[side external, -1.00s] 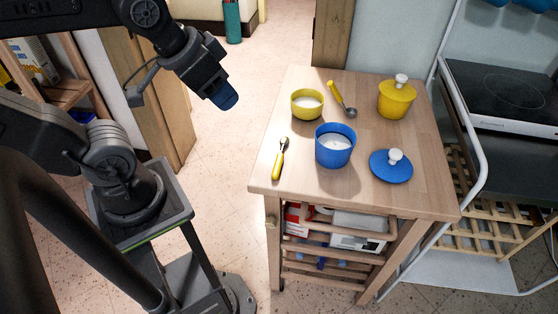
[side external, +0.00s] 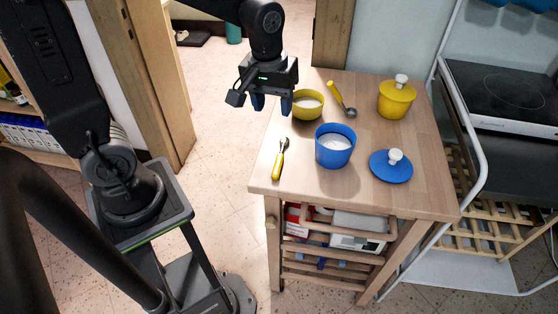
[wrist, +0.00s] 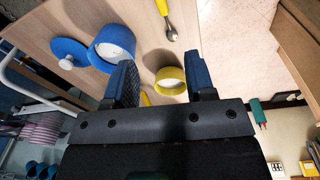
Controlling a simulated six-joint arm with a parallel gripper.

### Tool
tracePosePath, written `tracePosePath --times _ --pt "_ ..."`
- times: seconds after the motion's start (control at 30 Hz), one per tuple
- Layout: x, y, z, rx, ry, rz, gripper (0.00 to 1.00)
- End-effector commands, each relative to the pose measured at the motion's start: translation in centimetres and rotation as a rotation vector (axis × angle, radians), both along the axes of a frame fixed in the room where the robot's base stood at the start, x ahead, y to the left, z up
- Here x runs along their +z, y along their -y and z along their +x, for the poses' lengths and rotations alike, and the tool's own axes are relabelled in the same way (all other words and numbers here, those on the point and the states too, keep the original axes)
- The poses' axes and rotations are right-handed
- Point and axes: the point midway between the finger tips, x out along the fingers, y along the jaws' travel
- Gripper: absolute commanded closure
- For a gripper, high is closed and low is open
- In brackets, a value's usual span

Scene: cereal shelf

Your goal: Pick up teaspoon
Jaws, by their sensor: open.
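The teaspoon (side external: 281,160), with a yellow handle and a metal bowl, lies at the left front edge of the wooden table. It also shows in the wrist view (wrist: 171,33) at the top, its handle cut off by the frame. My gripper (side external: 271,106) is open and empty, in the air by the table's left edge, left of the yellow pot. It is farther back than the teaspoon and above it. In the wrist view the blue fingers (wrist: 164,76) stand apart, with the yellow pot between them in the picture.
A yellow pot (side external: 308,104) and a blue pot (side external: 336,148) with white contents stand near the teaspoon. A second yellow-handled utensil (side external: 342,99), a lidded yellow pot (side external: 396,100) and a blue lid (side external: 391,167) are also on the table (side external: 330,190). The front of the tabletop is clear.

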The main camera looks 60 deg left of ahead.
Motion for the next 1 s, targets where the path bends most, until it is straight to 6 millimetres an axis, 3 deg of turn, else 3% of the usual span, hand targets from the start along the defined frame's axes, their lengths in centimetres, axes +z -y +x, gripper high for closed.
tracePosePath --times 0.03,0.2,0.37,0.7,1.0 --pt "-1.1 -0.1 0.7 0.043 -0.034 -0.004 0.50" --pt "-3.0 -0.2 1.9 0.133 -0.086 -0.008 0.50" --pt "-4.7 -0.2 2.1 0.151 -0.097 -0.008 0.50" --pt "-10.8 -0.2 2.0 0.148 -0.097 -0.008 0.50" --pt "-13.2 -0.3 1.8 0.148 -0.097 -0.008 0.50"
